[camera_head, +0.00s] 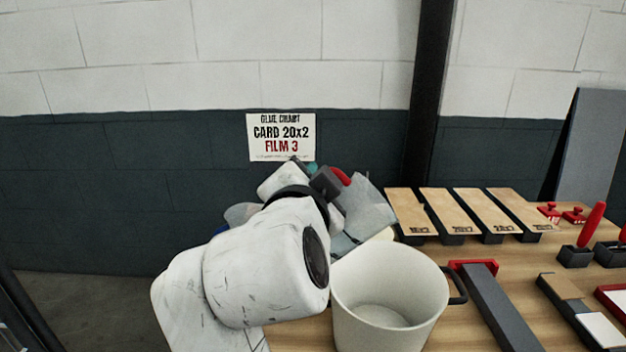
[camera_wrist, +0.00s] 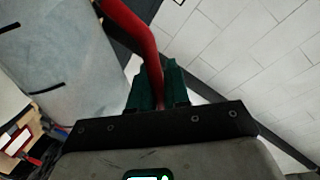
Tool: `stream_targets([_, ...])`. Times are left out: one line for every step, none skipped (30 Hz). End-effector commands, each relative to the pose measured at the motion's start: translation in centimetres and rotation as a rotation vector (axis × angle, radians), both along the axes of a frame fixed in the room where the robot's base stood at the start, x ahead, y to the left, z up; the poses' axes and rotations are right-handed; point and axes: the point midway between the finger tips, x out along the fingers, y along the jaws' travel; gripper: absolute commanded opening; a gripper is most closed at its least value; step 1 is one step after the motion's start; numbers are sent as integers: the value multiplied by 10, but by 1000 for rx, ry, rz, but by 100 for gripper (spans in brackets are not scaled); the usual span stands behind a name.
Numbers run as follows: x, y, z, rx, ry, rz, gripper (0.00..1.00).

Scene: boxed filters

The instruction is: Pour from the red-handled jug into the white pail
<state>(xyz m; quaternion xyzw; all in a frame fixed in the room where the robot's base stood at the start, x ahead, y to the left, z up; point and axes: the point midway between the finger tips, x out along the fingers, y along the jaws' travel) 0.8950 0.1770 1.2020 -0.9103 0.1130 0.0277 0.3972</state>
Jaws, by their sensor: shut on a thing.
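The jug (camera_head: 366,207) is a pale grey-blue vessel with a red handle (camera_head: 341,176). In the head view it is just behind the white pail, partly hidden by my arm, and looks tilted. In the wrist view the jug's body (camera_wrist: 65,75) fills the upper left, with dark marks on its side. My gripper (camera_wrist: 158,95) is shut on the red handle; in the head view it shows as a dark shape (camera_head: 325,184). The white pail (camera_head: 425,292) stands upright at the table's front, its mouth open and no contents visible inside. No stream shows.
A dark bar with a red end (camera_head: 492,305) lies right of the pail, close to its dark side handle. Several tan boards (camera_head: 433,212) lie behind it. Red-handled tools (camera_head: 592,224) stand at the right. Pale objects (camera_head: 240,213) show behind my arm. A sign (camera_head: 281,137) hangs on the wall.

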Motion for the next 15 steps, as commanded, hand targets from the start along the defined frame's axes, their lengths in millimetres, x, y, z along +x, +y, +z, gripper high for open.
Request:
stream_targets([0, 0, 1, -1, -3, 0, 0])
stream_targets([0, 0, 1, -1, -3, 0, 0])
stream_targets([0, 0, 1, 0, -3, 0, 0])
stream_targets([0, 0, 1, 1, -2, 1, 0])
stream_targets([0, 0, 1, 2, -2, 0, 0])
stream_targets([0, 0, 1, 4, -3, 0, 0])
stream_targets([0, 0, 1, 5, -3, 0, 0])
stream_targets([0, 0, 1, 8, -3, 0, 0])
stream_targets([0, -1, 0, 11, -3, 0, 0])
stream_targets([0, -1, 0, 14, -3, 0, 0])
stream_targets([0, -1, 0, 18, -4, 0, 0])
stream_targets([0, -2, 0, 24, -5, -1, 0])
stream_targets([0, -2, 0, 28, -5, 0, 0])
stream_targets([0, -2, 0, 33, -5, 0, 0])
stream_targets([0, -3, 0, 39, -5, -1, 0])
